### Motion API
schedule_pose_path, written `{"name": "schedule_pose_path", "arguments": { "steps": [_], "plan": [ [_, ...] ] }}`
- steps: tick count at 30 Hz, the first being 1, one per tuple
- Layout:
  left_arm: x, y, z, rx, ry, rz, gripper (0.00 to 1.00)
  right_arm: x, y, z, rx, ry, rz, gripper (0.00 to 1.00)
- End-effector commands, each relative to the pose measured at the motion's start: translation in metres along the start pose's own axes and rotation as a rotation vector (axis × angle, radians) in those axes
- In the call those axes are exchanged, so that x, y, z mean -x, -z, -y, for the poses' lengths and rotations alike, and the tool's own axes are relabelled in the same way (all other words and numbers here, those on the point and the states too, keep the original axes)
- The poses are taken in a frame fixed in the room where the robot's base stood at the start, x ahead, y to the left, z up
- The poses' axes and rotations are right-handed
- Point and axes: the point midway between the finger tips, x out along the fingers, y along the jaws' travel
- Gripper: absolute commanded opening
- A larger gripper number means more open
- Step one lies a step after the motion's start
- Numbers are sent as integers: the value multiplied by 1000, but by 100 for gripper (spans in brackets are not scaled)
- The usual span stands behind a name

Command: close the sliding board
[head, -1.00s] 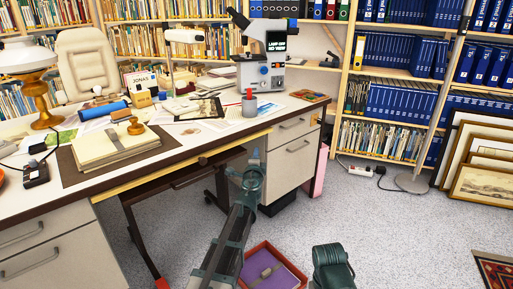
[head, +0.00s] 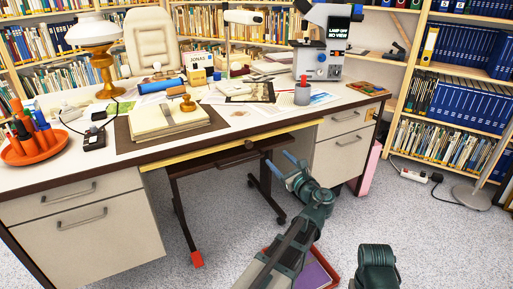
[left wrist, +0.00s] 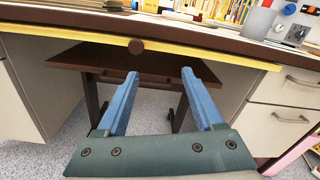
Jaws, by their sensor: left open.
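The sliding board (head: 205,154) shows as a long yellow front edge just under the desk top. My right gripper is not in view.
A dark brown board on legs (left wrist: 90,62) stands under the desk. Drawer cabinets (head: 90,235) flank the knee space. The desk top holds a book stack (head: 150,122), lamp (head: 100,65) and microscope (head: 322,60). A red box with purple contents (head: 318,277) lies on the floor.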

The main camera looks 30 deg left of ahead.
Motion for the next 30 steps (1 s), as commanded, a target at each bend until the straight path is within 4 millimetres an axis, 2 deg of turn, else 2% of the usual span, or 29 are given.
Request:
{"name": "schedule_pose_path", "arguments": {
  "steps": [3,6,14,20,30],
  "plan": [
    [11,-4,-19,-152,-85,16,69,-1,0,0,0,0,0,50],
    [16,-6,-27,-225,-127,19,69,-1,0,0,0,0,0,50],
    [15,-7,-31,-259,-147,19,69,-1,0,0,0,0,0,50],
    [-13,-8,-35,-257,-149,19,69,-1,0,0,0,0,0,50],
    [-81,-10,-44,-256,-148,19,69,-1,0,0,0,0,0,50]
  ]
}}
